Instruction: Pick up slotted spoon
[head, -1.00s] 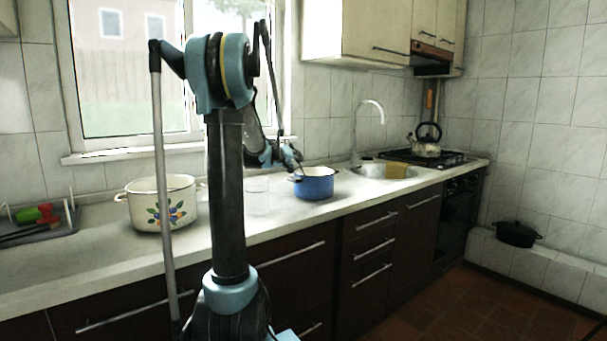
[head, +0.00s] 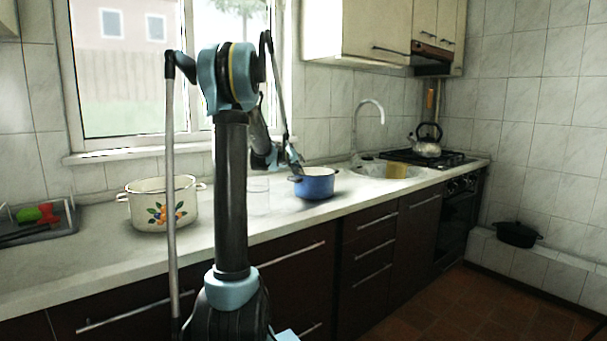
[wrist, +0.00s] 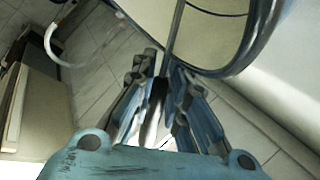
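My gripper (head: 295,168) is at the left rim of the small blue pot (head: 318,186) on the counter. In the wrist view, my gripper's fingers (wrist: 161,65) lie on either side of a thin grey metal handle (wrist: 177,28), which seems to be the slotted spoon's. The handle runs up past the fingers towards the pot (wrist: 215,30), which shows a pale inside and a dark rim. I cannot tell whether the fingers press on the handle. The spoon's slotted end is not seen, and the spoon is not clear in the head view.
The sink (head: 370,172) and a kettle (head: 427,148) on the stove are to the right.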

